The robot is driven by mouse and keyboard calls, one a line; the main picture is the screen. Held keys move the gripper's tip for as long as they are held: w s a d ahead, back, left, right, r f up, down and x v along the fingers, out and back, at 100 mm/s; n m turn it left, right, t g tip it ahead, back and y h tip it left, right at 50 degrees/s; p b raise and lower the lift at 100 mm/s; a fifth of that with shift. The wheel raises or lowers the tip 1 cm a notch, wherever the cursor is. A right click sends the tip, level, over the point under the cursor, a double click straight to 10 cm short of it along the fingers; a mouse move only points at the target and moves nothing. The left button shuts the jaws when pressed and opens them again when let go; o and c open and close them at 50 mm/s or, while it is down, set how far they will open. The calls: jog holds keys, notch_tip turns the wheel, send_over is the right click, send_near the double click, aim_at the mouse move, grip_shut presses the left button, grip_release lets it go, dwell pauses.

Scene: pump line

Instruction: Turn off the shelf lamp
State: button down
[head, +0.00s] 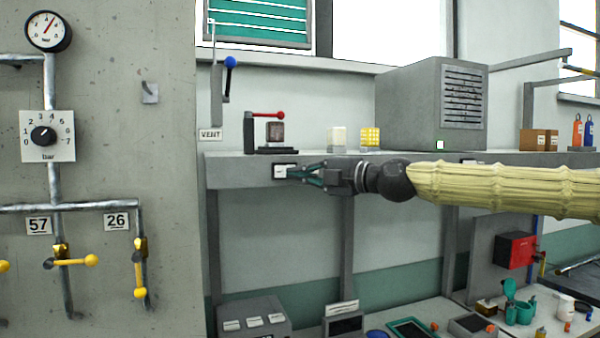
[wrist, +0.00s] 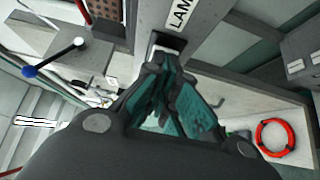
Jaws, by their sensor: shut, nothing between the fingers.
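A small switch plate (head: 283,171) with a dark frame and a pale face sits on the front edge of the grey shelf (head: 237,173). My gripper (head: 293,173) is shut and empty, with its green fingertips at the right side of this plate. I cannot tell whether they touch it. In the wrist view the fingers (wrist: 164,72) point toward a dark frame beside a label (wrist: 178,15) reading "LAM", cut off by the picture edge. The rocker's position is hidden. No lamp can be singled out for sure on the shelf.
A blue-knobbed lever (head: 229,64) hangs above.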

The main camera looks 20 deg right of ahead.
jog(key=shift+d, duration=0.1)
jog(key=shift+f, duration=0.15)
jog(key=shift+w+a+f+b, duration=0.1)
jog(key=shift+w+a+b, duration=0.1)
jog(key=shift+b, duration=0.7)
jog(key=shift+w+d+n+g+y+b, duration=0.25)
jog(key=shift+n+g+y+b, duration=0.15)
jog(key=shift+b, duration=0.7)
jog(key=shift+a+r, duration=0.1)
jog(key=shift+r, duration=0.15)
jog(key=shift+s+f, duration=0.1)
jog(key=shift+s, duration=0.3)
jog(key=b+v, duration=0.5)
jog(key=v, duration=0.7)
jog(key=shift+d, duration=0.55)
